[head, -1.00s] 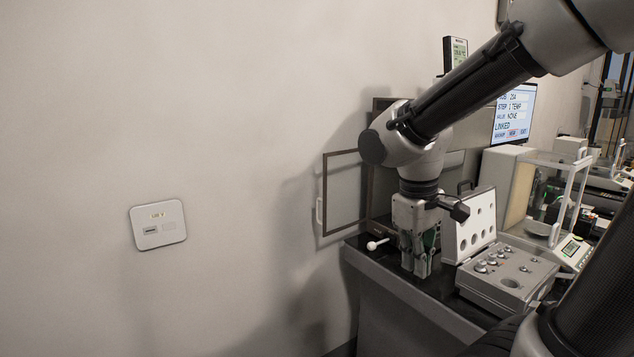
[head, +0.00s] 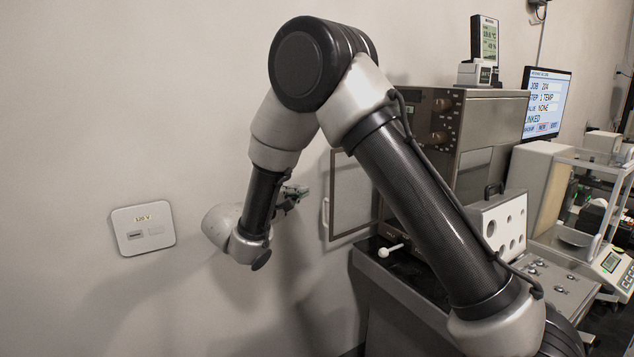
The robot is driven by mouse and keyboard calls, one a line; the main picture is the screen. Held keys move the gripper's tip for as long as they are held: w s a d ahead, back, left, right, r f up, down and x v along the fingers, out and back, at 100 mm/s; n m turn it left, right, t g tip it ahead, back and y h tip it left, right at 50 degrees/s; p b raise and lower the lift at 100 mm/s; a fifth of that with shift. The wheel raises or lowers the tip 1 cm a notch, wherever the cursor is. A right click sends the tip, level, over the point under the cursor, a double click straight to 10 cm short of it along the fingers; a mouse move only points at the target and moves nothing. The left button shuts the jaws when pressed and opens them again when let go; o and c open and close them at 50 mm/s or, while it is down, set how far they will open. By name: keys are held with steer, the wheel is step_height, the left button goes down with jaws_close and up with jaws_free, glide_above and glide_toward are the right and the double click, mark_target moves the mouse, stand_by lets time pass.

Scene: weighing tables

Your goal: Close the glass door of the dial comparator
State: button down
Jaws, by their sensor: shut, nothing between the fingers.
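The dial comparator (head: 489,112) is a grey-brown cabinet at the back of the dark table, partly hidden behind my arm. Its glass door (head: 350,237) stands open, swung out to the left against the pale wall. The door has a thin dark frame and a white handle (head: 325,214) on its left edge. My gripper (head: 301,191) is shut and empty, a little left of the door in the picture and near the handle's height. It appears apart from the door. The door's hinge side is partly hidden by my arm.
A white ball-ended lever (head: 391,250) sits at the table's front left. A weight box with an upright holed lid (head: 506,222) and a glass-sided balance (head: 602,200) stand to the right. A monitor (head: 545,103) is behind. A wall plate (head: 143,228) is at left.

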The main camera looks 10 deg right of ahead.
steer(key=x, duration=1)
steer(key=shift+s+d, duration=0.1)
steer(key=shift+d, duration=0.05)
